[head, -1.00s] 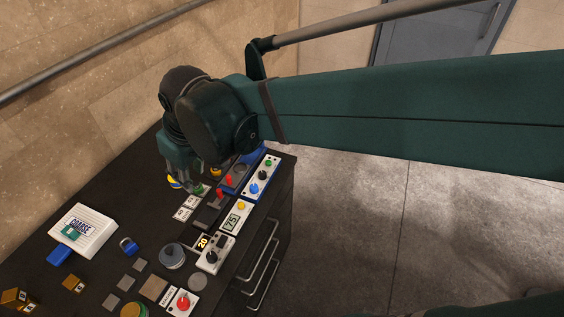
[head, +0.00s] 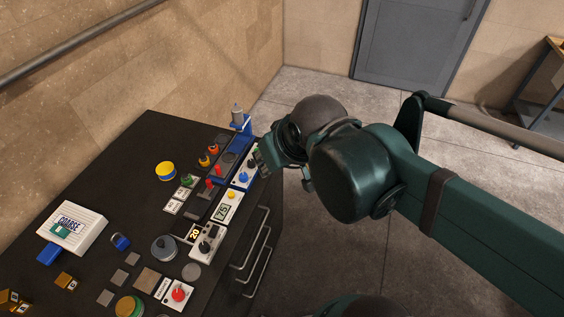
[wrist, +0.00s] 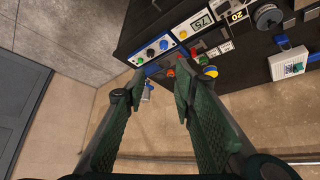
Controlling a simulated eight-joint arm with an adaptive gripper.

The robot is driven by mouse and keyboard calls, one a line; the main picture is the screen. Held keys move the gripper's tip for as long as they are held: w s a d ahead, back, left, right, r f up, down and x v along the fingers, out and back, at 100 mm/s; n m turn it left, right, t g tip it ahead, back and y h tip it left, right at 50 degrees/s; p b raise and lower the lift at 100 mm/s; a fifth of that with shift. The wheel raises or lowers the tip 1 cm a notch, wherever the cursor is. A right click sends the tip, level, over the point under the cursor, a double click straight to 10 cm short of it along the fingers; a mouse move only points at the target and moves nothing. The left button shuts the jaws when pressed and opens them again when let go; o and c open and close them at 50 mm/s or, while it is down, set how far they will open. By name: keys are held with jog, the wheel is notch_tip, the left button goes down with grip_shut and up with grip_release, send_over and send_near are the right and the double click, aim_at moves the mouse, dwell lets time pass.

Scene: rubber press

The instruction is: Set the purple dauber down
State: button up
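I cannot make out a purple dauber in either view. My gripper (head: 284,172) is over the right edge of the black bench (head: 130,150), beside the panel with coloured knobs (head: 246,174). In the wrist view its green fingers (wrist: 157,82) are spread apart with nothing between them. Small coloured pieces stand on the bench near the panels: a green one (head: 187,181), an orange one (head: 204,161) and an orange-red one (head: 214,149).
A grey bottle-like piece on a blue stand (head: 238,118) is at the bench's far corner. A yellow-and-blue round piece (head: 166,169), a white COARSE box (head: 72,228) and a grey round piece (head: 164,248) are on the bench. Open floor lies right of the bench.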

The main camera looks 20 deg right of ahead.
jog(key=shift+s+d+f+m, duration=0.2)
jog(key=shift+s+d, duration=0.15)
jog(key=shift+d, duration=0.2)
jog(key=shift+s+d+f+m, duration=0.1)
jog(key=shift+s+d+m, duration=0.1)
jog(key=shift+s+d, duration=0.25)
